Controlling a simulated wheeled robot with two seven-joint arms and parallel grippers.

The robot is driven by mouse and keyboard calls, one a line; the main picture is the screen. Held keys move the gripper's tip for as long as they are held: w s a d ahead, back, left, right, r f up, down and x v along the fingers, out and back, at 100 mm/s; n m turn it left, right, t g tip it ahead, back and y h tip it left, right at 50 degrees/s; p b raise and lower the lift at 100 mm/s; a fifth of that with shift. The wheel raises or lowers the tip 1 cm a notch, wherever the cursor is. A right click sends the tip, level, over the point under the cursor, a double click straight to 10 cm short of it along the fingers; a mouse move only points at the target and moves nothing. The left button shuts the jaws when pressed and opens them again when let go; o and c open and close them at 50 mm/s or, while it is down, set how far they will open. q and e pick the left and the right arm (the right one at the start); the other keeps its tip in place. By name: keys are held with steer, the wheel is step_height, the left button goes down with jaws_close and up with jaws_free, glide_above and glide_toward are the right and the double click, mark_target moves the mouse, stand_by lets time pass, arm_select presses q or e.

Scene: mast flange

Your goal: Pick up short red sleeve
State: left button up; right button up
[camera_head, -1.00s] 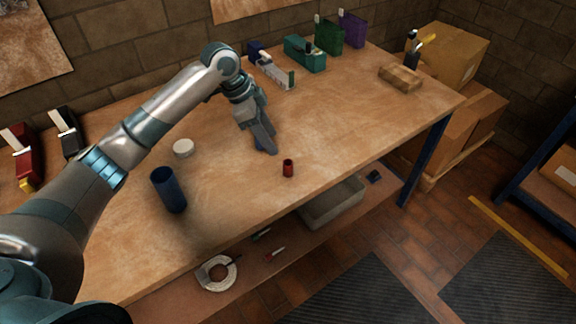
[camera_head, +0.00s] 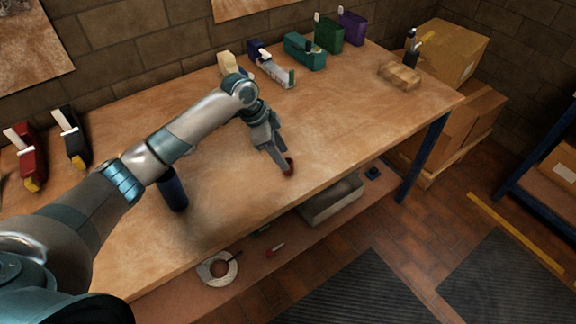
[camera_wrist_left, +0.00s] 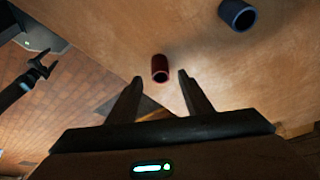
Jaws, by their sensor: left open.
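The short red sleeve (camera_head: 290,167) stands on the workbench near its front edge, partly hidden by my left gripper (camera_head: 283,166) in the head view. In the left wrist view the sleeve (camera_wrist_left: 160,68) lies between the lines of the two fingers, just past the fingertips. My left gripper (camera_wrist_left: 160,78) is open and empty, with a gap on both sides of the sleeve.
A tall blue sleeve (camera_head: 173,192) stands on the bench, partly behind my left arm. A blue tube (camera_wrist_left: 237,15) is right of the red sleeve in the wrist view.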

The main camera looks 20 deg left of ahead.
mark_target(293, 170)
arm_select(q)
steer(key=p+x, duration=0.1)
steer(key=x, duration=0.3)
steer(key=shift+p, duration=0.3)
steer(key=shift+w+d+f, duration=0.1)
steer(key=shift+d+f, duration=0.05)
steer(key=shift+f, duration=0.1)
steer(key=shift+c, duration=0.4)
steer(key=c, duration=1)
